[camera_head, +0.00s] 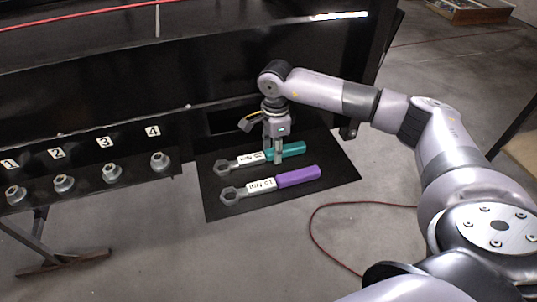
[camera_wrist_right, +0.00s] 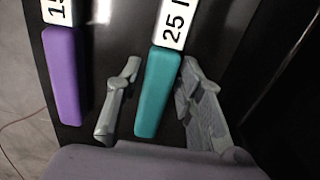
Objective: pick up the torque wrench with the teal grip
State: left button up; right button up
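The torque wrench with the teal grip (camera_head: 290,151) lies on a black mat, with its hexagonal head to the left and a white label that seems to read 25 Nm. In the right wrist view its teal grip (camera_wrist_right: 158,92) lies between the two fingers of my right gripper (camera_wrist_right: 152,105). The fingers are apart, with a gap on each side of the grip. In the head view my right gripper (camera_head: 278,150) points down over the teal grip. My left gripper is not in view.
A second wrench with a purple grip (camera_head: 298,176) lies beside it, nearer the front; it also shows in the right wrist view (camera_wrist_right: 62,75). The black mat (camera_head: 335,165) has free room on the right. Bolts (camera_head: 110,172) numbered 1 to 4 stand at the left.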

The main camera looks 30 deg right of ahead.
grip_shut()
jog(key=shift+w+r, duration=0.1)
jog(key=shift+r, duration=0.1)
dwell(0.6)
